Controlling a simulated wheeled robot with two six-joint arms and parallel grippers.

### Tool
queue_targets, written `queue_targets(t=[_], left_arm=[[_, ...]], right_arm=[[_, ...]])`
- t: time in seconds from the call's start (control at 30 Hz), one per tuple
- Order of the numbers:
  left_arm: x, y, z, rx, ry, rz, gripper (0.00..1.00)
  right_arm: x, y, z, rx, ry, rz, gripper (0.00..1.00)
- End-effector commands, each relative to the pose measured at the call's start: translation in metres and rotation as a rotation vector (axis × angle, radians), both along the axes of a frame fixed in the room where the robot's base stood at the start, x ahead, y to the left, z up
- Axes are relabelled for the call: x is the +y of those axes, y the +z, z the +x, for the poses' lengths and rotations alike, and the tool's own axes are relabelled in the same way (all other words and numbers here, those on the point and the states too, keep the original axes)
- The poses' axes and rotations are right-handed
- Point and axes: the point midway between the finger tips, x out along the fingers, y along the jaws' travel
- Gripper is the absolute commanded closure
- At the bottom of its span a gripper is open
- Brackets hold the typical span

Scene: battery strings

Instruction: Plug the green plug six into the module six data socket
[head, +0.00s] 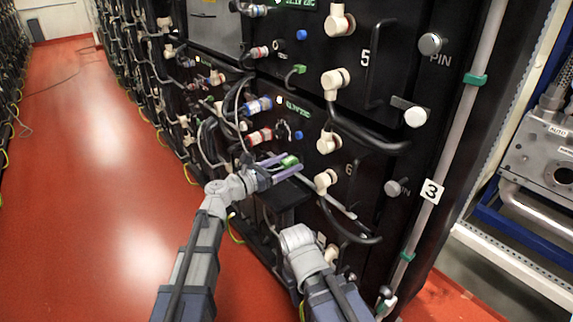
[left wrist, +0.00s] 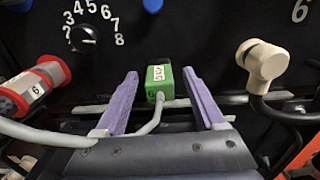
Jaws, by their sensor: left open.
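The green plug (head: 290,160) sits in front of the black module six panel, with a grey cable hanging from its underside. In the left wrist view the plug (left wrist: 159,78) carries a white label and stands upright, close to the panel. I cannot tell whether it is seated in a socket. My left gripper (head: 288,165) is open, its two purple fingers (left wrist: 160,86) on either side of the plug with gaps on both sides. The module six data socket cannot be made out. My right arm comes up from the bottom, but its gripper does not show.
A numbered dial (left wrist: 85,38) and a red connector (left wrist: 38,88) are left of the plug. A cream elbow connector (left wrist: 262,62) with a black cable is on the right. Module five (head: 365,58) is above. Red floor lies open to the left.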

Motion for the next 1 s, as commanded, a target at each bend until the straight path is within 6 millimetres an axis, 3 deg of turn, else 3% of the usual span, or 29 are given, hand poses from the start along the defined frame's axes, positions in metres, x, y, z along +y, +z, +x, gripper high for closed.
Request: queue_targets(t=[0.17, 0.63, 1.0], left_arm=[[0.003, 0.000, -0.002, 0.000, 0.001, 0.000, 0.28], [0.056, 0.000, -0.042, 0.000, 0.002, 0.000, 0.28], [0.063, 0.000, -0.046, 0.000, 0.000, 0.000, 0.28]], right_arm=[[0.000, 0.000, 0.000, 0.000, 0.000, 0.000, 0.50], [0.000, 0.000, 0.000, 0.000, 0.000, 0.000, 0.50], [0.000, 0.000, 0.000, 0.000, 0.000, 0.000, 0.50]])
